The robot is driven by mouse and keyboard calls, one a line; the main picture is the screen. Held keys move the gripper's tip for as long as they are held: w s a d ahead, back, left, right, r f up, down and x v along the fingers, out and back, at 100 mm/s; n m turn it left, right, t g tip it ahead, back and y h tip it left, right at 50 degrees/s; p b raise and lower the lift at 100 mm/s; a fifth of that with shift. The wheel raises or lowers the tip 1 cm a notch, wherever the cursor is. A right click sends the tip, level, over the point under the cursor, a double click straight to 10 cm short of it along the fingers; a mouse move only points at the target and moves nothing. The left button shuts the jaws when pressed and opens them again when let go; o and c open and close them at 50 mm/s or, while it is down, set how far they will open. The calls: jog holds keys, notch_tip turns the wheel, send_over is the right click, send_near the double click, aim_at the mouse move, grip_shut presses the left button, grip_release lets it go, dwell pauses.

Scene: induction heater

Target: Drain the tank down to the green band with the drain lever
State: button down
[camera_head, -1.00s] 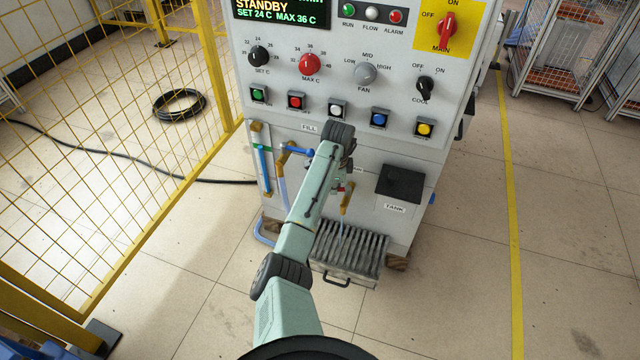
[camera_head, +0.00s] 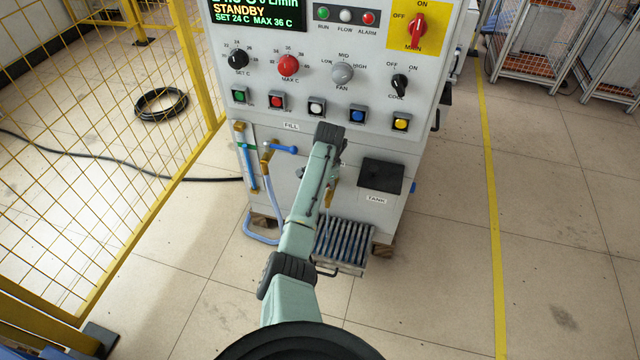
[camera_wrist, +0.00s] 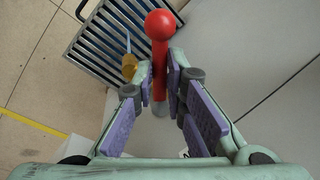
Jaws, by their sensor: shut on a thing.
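The drain lever (camera_wrist: 159,75) is a red rod with a ball knob, seen in the wrist view. My gripper (camera_wrist: 169,70) is shut on its rod, with a purple pad on each side and the knob beyond the tips. In the head view my arm hides the lever and the fingers. A brass spout (camera_wrist: 128,67) stands beside the lever, with a thin pale stream at its mouth; the spout also shows in the head view (camera_head: 330,196). The tank's sight gauge (camera_head: 246,160) on the left of the cabinet holds a blue column.
A slatted drain tray (camera_head: 343,245) sits low in front of the cabinet. A blue fill lever (camera_head: 284,149) is left of my arm, and a black tank box (camera_head: 381,175) is right of it. Yellow mesh fencing (camera_head: 120,130) stands left.

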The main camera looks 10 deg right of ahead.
jog(key=c, duration=1.6)
grip_release()
jog(key=shift+c, duration=0.2)
jog(key=shift+r, duration=0.1)
notch_tip(320, 180, up, 12)
jog(key=s, duration=0.2)
jog(key=shift+d+f, duration=0.2)
jog(key=shift+d, duration=0.15)
jog(key=shift+s, duration=0.1)
